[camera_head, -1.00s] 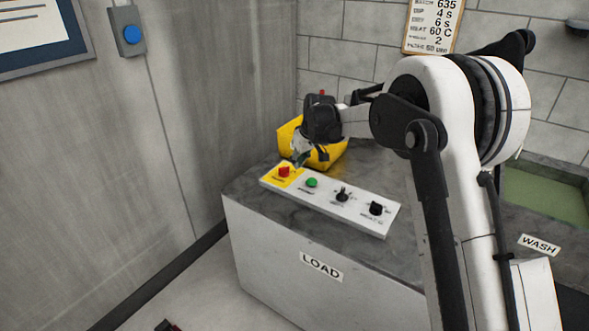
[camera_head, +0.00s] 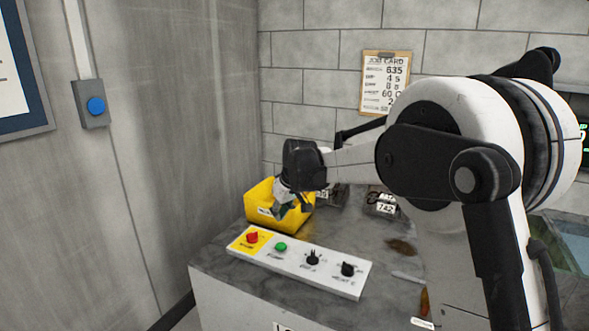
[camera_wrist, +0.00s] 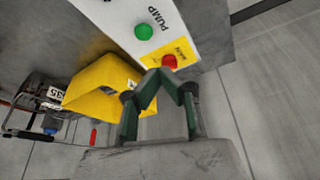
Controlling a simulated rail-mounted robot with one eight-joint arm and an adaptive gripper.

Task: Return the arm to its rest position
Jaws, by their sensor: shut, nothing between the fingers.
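My gripper (camera_head: 288,211) is at the end of my white and black arm, over the back left of the grey stone counter (camera_head: 215,266). It is above and just behind the control panel (camera_head: 262,258), in front of the yellow bin (camera_head: 258,203), which it partly hides. In the wrist view the dark green fingers (camera_wrist: 160,82) are empty, and their tips appear near the red button (camera_wrist: 170,62). I cannot tell how far above the panel they are. The green button (camera_wrist: 144,32) also shows there.
The panel also has two black knobs (camera_head: 347,269). Tagged dark items (camera_head: 384,204) lie on the counter behind. A job card (camera_head: 383,82) hangs on the block wall. A blue button box (camera_head: 92,104) is on the left wall. A basin (camera_head: 568,240) is at the right.

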